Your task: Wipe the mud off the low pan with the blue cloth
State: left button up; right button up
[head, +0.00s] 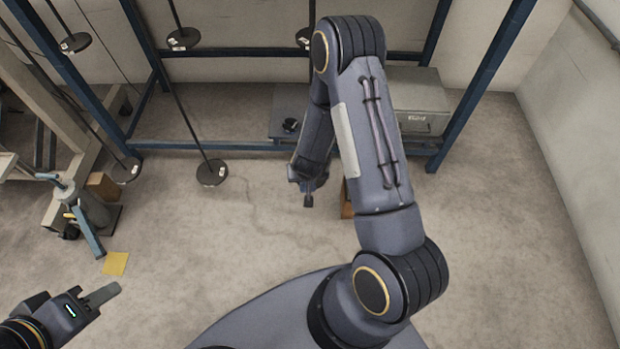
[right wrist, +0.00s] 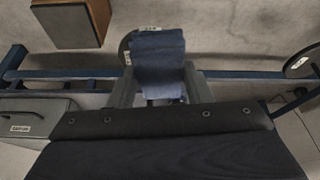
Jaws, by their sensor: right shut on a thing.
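The blue cloth (right wrist: 158,60) is folded between the fingers of my right gripper (right wrist: 160,88) in the right wrist view. In the head view my right gripper (head: 308,199) hangs low in front of the blue frame; the cloth cannot be made out there. A dark round pan (right wrist: 127,46) shows partly behind the cloth; whether they touch I cannot tell. In the head view, two dark pans (head: 212,172) (head: 125,170) hang low on long rods. No mud can be made out. My left gripper (head: 103,294) is at the lower left, away from the pans; its jaw opening is unclear.
The blue frame (head: 240,52) spans the back, with more pans (head: 183,38) higher up. A grey labelled box (head: 422,105) stands at the frame's right. A grey cylinder (head: 90,208) and a yellow sheet (head: 115,263) are at left. Floor at right is clear.

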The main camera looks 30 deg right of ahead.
jog(key=shift+d+m, duration=0.6)
jog(key=shift+m, duration=0.2)
jog(key=shift+f+b, duration=2.6)
jog(key=shift+b, duration=0.15)
jog(key=shift+f+b, duration=0.6)
jog(key=shift+f, duration=0.2)
jog(key=shift+s, duration=0.1)
jog(key=shift+s+d, duration=0.3)
jog(key=shift+d, duration=0.3)
jog(key=shift+w+a, duration=0.1)
jog(key=shift+a, duration=0.05)
jog(key=shift+w+a+p, duration=0.3)
jog(key=shift+a, duration=0.25)
jog(key=shift+w+a+p, duration=0.25)
jog(key=shift+w+a, duration=0.05)
jog(key=shift+a, duration=0.2)
jog(key=shift+d, duration=0.1)
